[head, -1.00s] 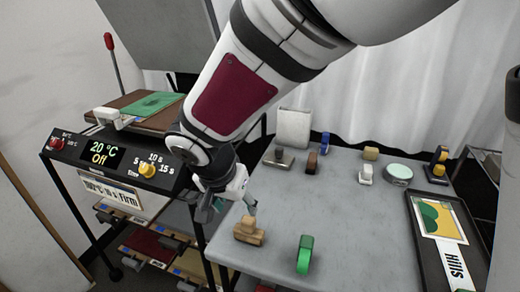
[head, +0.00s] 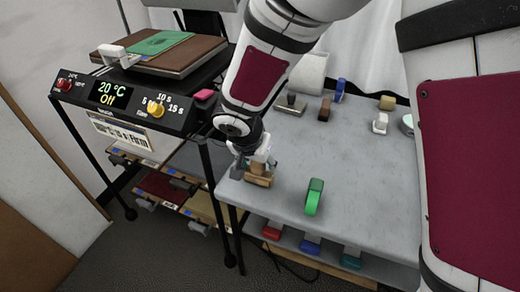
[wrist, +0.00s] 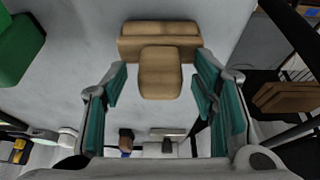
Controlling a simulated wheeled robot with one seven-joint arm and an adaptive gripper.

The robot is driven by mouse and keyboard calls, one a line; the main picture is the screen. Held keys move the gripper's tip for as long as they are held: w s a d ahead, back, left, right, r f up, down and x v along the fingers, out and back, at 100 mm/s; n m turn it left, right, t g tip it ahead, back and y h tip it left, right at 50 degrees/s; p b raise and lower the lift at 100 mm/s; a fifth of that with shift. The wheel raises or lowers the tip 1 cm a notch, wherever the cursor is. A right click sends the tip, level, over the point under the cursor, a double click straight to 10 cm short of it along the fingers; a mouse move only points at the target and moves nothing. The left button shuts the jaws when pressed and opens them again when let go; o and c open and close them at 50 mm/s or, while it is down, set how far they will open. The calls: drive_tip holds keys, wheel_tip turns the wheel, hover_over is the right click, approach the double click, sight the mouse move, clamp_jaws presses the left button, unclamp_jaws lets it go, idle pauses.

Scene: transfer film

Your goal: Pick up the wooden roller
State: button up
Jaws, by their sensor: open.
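The wooden roller (head: 258,180) lies on the grey table (head: 345,215) near its left edge. In the wrist view the roller (wrist: 159,78) shows a wide wooden bar and a shorter, rounded wooden part extending toward my gripper. My gripper (head: 254,165) is at the roller in the head view and partly covers it. In the wrist view my gripper (wrist: 160,92) is open, with teal finger pads on both sides of the rounded part. Gaps show between the pads and the wood.
A green tape-like object (head: 314,197) stands right of the roller. A heat press (head: 125,100) reading 20 °C and Off stands to the left. Several small tools, including a brown block (head: 325,108), stand at the table's back. The table's middle is clear.

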clamp_jaws()
idle(0.3)
